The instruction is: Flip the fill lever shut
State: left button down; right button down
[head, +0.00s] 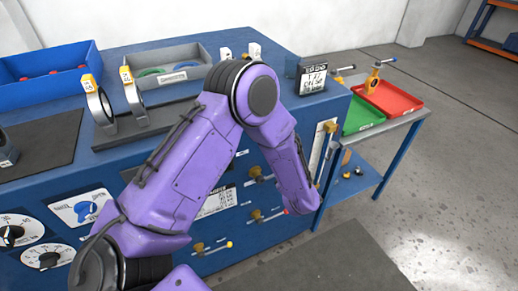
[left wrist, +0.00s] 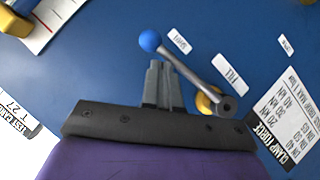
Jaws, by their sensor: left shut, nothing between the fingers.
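The fill lever (left wrist: 185,67) shows in the left wrist view. It is a grey bar with a blue ball knob (left wrist: 150,41) at the upper left and a brass-coloured pivot (left wrist: 211,101) at the lower right. A FILL label (left wrist: 230,73) sits beside it on the blue panel. My left gripper (left wrist: 158,66) is shut and empty, its fingertips close to the bar just below the knob. I cannot tell whether they touch it. In the head view my purple left arm reaches to the panel front, and its gripper and the blue-knobbed lever are not visible. My right gripper is not in view.
Other levers, one red-tipped (head: 286,212) and one yellow-tipped (head: 229,244), stick out of the blue cabinet front. A clamp force label (left wrist: 285,118) is right of the pivot. A side table with green and red (head: 390,97) trays stands at right.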

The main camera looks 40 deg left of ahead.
pick_arm(q)
jog(key=shift+w+d+f, duration=0.15)
jog(key=shift+f, duration=0.4)
dwell(0.4)
jog(key=s+d+r, duration=0.4)
jog(key=d+r, duration=0.4)
jog(key=r, duration=0.1)
jog(key=shift+d+r+p, duration=0.15)
jog(key=shift+r+p, duration=0.1)
jog(key=shift+p, duration=0.15)
jog(key=shift+w, duration=0.1)
